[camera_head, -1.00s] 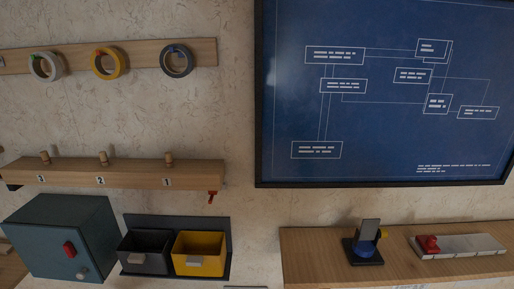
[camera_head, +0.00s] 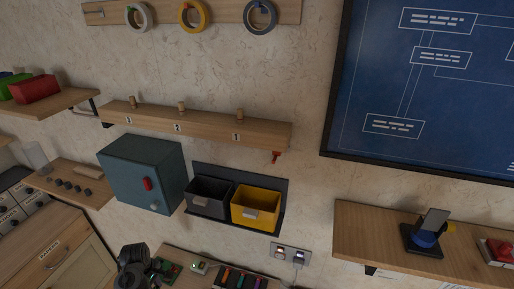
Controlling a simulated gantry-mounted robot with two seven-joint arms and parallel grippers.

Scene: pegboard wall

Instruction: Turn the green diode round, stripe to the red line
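I cannot make out the green diode or a red line in this view. A green board (camera_head: 172,270) with small parts on it lies on the bench at the bottom edge, too small and cut off to read.
A small box with a green light (camera_head: 200,267) and a dark tray of coloured items (camera_head: 240,279) are on the bench. Above are a teal cabinet (camera_head: 143,172), a black bin (camera_head: 208,199), a yellow bin (camera_head: 256,210) and a peg rail (camera_head: 205,128). A shelf (camera_head: 375,232) is at right.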

